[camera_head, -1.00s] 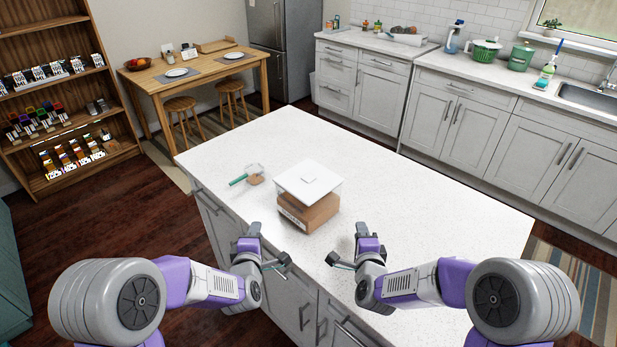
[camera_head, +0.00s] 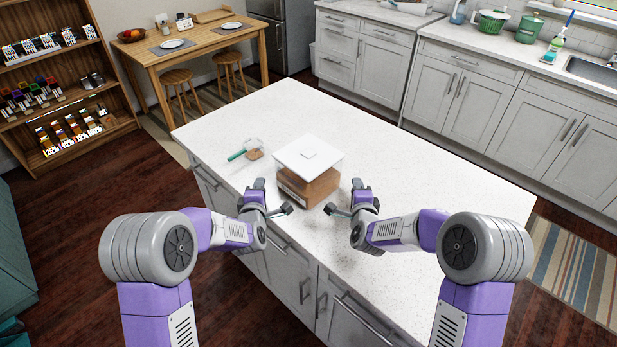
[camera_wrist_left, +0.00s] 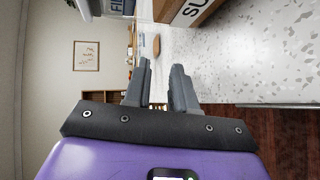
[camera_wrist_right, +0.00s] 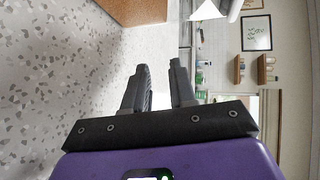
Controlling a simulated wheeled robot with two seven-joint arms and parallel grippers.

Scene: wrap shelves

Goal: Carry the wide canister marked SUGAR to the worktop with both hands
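The wide canister (camera_head: 308,188) is a brown box with a white square lid (camera_head: 309,156), upright on the white worktop (camera_head: 400,180) of the island. Its label, showing "SU", is partly visible in the left wrist view (camera_wrist_left: 190,10). My left gripper (camera_head: 270,202) is near the canister's left front side, apart from it, with its fingers parted and empty. My right gripper (camera_head: 352,205) is near the right front side, also apart, with fingers parted and empty. In the right wrist view the canister's brown side (camera_wrist_right: 130,10) shows at the top.
A small item with a green handle (camera_head: 237,155) lies left of the canister, beside a small brown piece (camera_head: 254,155). The worktop right of the canister is clear. A wooden shelf (camera_head: 75,95) stands far left, and a dining table (camera_head: 195,50) stands at the back.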

